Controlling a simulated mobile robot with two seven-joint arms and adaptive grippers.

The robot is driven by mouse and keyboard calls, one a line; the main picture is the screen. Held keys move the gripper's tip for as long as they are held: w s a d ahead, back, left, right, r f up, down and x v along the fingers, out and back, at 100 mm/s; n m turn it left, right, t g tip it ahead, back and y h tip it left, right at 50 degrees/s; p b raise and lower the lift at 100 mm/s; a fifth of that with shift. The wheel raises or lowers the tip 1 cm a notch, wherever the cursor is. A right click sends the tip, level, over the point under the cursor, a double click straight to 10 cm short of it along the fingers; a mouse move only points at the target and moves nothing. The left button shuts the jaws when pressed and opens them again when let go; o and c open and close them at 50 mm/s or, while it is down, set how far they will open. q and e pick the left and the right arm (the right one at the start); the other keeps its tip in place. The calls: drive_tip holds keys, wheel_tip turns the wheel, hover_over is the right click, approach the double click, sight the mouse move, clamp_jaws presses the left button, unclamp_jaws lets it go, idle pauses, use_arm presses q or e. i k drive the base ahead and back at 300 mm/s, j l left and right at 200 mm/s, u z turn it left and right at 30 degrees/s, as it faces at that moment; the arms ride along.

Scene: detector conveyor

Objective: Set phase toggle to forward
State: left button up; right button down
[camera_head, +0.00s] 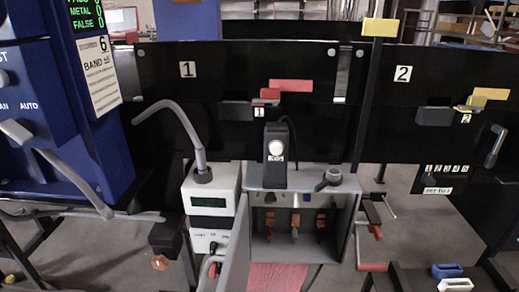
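A grey box (351,215) stands open at centre, its door (236,255) swung out toward me on the left. Inside hang several orange-brown switch-like parts: one at left (270,222), a grey and orange one in the middle (295,226), and one at right (320,222). Small coloured parts line the top of its interior. I cannot tell for sure which part is the phase toggle, and no lettering for it is legible. Neither of my grippers can be made out in this view.
A white unit (228,180) with a dark green display stands left of the box. A black device (275,165) with a round white button and a grey knob (329,179) sit on the box. A blue control cabinet (85,130) fills the left. Red-handled cranks (373,266) are at right.

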sight(333, 207)
drive_tip(key=k+j+z, duration=0.15)
drive_tip(key=j, duration=0.25)
drive_tip(key=k+j+z, duration=0.2)
drive_tip(key=j, duration=0.2)
drive_tip(key=k+j+z, duration=0.15)
drive_tip(key=j, duration=0.25)
drive_tip(key=i, duration=0.05)
